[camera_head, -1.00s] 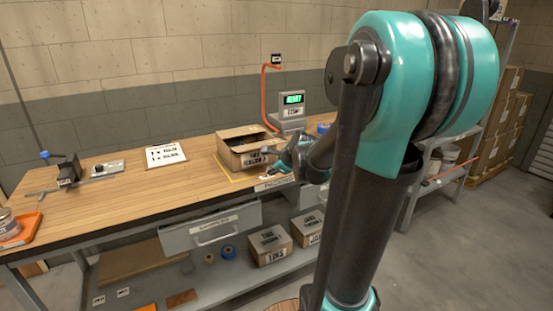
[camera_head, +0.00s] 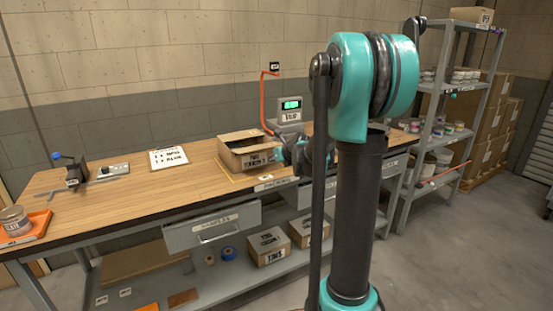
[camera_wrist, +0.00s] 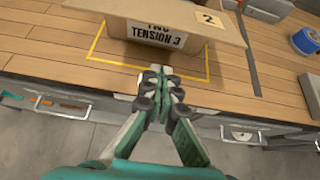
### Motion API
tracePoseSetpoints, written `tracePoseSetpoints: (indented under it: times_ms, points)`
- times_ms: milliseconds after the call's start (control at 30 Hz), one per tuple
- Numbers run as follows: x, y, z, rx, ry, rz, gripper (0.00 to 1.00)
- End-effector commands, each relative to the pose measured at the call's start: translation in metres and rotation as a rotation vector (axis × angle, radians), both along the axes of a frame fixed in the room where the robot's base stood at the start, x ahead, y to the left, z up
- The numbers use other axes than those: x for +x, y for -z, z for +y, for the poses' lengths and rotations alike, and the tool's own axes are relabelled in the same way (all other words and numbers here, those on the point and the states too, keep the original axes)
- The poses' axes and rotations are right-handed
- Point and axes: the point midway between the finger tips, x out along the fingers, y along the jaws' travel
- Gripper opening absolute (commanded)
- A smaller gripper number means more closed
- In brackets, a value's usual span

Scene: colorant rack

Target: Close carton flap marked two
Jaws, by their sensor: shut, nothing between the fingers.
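The open cardboard carton (camera_head: 247,153) stands on the bench, with a "TWO TENSION 3" label on its front. In the wrist view the carton (camera_wrist: 150,36) is at the top, partly cut off. Its flap marked 2 (camera_wrist: 207,20) sticks outward over the label side and is not folded in. My gripper (camera_wrist: 163,78) is shut and empty, in front of the label side and below the flap in the picture, apparently apart from it. In the head view my gripper (camera_head: 284,152) is beside the carton's right side, its fingertips hard to make out.
Yellow tape (camera_wrist: 100,45) outlines the carton's spot near the bench edge. A scale with a green display (camera_head: 290,108) and an orange hose stand behind it. A blue tape roll (camera_wrist: 305,40) lies to the right. The bench top left of the carton is clear up to a sign (camera_head: 168,159).

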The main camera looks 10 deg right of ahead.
Motion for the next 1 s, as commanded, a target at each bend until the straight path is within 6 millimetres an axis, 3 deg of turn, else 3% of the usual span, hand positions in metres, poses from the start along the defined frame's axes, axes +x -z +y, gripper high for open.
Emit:
tracePoseSetpoints:
  times_ms: [267,600,1000]
  points:
    - [0.031,0.021,0.011,-0.001,-0.002,0.0,0.0]
    - [0.038,-0.013,0.013,-0.001,-0.001,0.0,0.0]
    - [0.039,-0.018,0.013,-0.001,-0.001,0.0,0.0]
